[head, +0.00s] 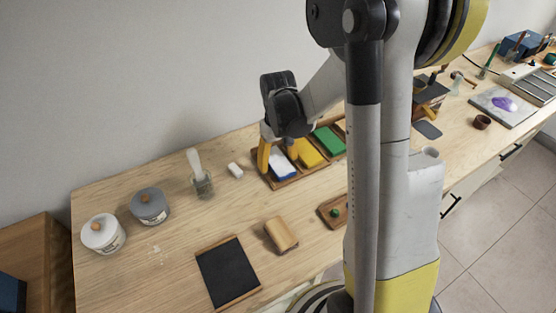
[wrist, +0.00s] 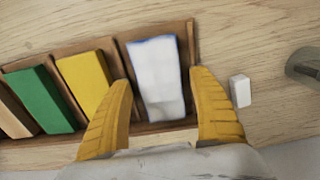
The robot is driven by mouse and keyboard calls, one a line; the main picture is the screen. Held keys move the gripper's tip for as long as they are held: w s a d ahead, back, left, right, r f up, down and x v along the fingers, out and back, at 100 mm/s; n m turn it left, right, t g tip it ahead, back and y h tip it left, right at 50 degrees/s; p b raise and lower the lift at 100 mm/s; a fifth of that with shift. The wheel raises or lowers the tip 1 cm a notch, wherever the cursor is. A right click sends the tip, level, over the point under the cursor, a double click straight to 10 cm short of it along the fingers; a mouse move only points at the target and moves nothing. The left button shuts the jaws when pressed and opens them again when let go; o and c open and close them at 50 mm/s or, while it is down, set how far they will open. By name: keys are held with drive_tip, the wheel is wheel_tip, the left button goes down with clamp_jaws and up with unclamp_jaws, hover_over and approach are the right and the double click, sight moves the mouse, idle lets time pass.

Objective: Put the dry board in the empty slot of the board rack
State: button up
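My gripper (head: 278,156) is open, pointing down at a wooden tray (head: 290,185). In the wrist view, the yellow fingers of my gripper (wrist: 163,95) stand apart on either side of a white piece with blue edges (wrist: 157,80). I cannot tell whether they touch it. This white piece (head: 283,167) lies in an end compartment of the tray, beside a yellow piece (head: 308,154) and a green piece (head: 329,141). A dark board in a wooden frame (head: 228,272) lies at the table's front. I cannot tell which thing is the dry board or the board rack.
A small white block (head: 235,170) and a glass jar with a brush (head: 202,183) stand left of the tray. A wooden block (head: 281,235) lies in front. My arm hides part of the table.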

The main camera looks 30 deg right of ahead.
sight(278, 161)
wheel_tip(278, 161, up, 12)
drive_tip(key=p, duration=0.4)
drive_tip(key=s+a+r+t, duration=0.3)
drive_tip(key=s+a+r, duration=0.1)
drive_tip(key=s, duration=0.3)
drive_tip(key=s+a+r+t, duration=0.4)
drive_tip(key=s+a+r, duration=0.1)
drive_tip(key=s+a, duration=0.1)
drive_tip(key=shift+s, duration=0.5)
drive_tip(key=shift+r, duration=0.1)
wheel_tip(278, 161, down, 3)
drive_tip(key=b, duration=0.3)
